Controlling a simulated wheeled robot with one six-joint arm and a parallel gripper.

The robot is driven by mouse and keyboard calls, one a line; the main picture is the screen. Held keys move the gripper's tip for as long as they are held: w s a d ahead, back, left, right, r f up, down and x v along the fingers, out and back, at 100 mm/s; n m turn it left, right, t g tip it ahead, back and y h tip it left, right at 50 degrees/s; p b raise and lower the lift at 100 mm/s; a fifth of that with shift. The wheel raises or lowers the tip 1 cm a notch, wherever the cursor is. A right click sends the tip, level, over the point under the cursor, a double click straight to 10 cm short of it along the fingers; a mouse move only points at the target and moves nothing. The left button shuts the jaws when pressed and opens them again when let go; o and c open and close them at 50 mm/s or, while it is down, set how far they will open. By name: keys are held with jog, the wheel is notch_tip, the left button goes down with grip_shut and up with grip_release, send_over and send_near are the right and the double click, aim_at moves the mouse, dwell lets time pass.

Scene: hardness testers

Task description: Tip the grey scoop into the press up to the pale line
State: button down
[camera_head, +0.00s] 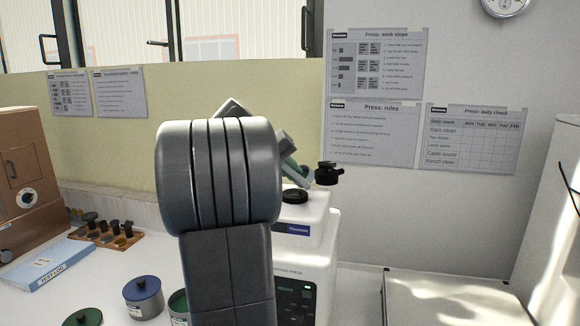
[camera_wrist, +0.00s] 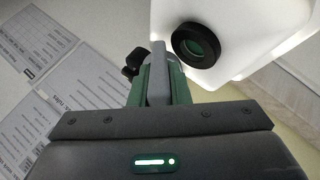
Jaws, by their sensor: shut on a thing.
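The white press (camera_head: 308,255) stands behind my arm, with a black ring-shaped mouth (camera_head: 295,196) on top. In the wrist view the mouth (camera_wrist: 195,45) shows a dull green inside; I cannot make out a pale line. My gripper (camera_wrist: 158,88) has green fingers shut on the grey scoop (camera_wrist: 158,70), which is seen nearly end-on beside the mouth. I cannot tell its tilt or what it holds. In the head view my arm hides most of the gripper. A black knob (camera_head: 328,174) sits at the mouth's right and also shows in the wrist view (camera_wrist: 132,62).
A blue-lidded jar (camera_head: 143,297), a green-lidded jar (camera_head: 83,318) and a partly hidden green jar (camera_head: 178,303) stand at the front left. Behind them are a wooden rack (camera_head: 98,236), a test log (camera_head: 55,267) and a brown cabinet (camera_head: 22,185). Posters hang on the wall.

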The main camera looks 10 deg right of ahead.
jog(key=shift+r+g+y+p, duration=0.3)
jog(key=shift+r+y+p, duration=0.2)
jog(key=shift+p, duration=0.9)
jog(key=p, duration=0.3)
jog(key=shift+r+y, duration=0.35)
jog(key=shift+y, duration=0.05)
jog(key=g+y+p, duration=0.1)
jog(key=p, duration=0.3)
jog(key=shift+r, duration=0.4)
jog(key=shift+r+p, duration=0.15)
jog(key=shift+p, duration=0.25)
jog(key=shift+r+g+y, duration=0.3)
jog(key=shift+g+y, duration=0.1)
jog(key=shift+y, duration=0.6)
notch_tip(320, 180, up, 2)
jog(key=g+y, duration=0.2)
jog(key=y, duration=0.1)
jog(key=shift+r, duration=0.2)
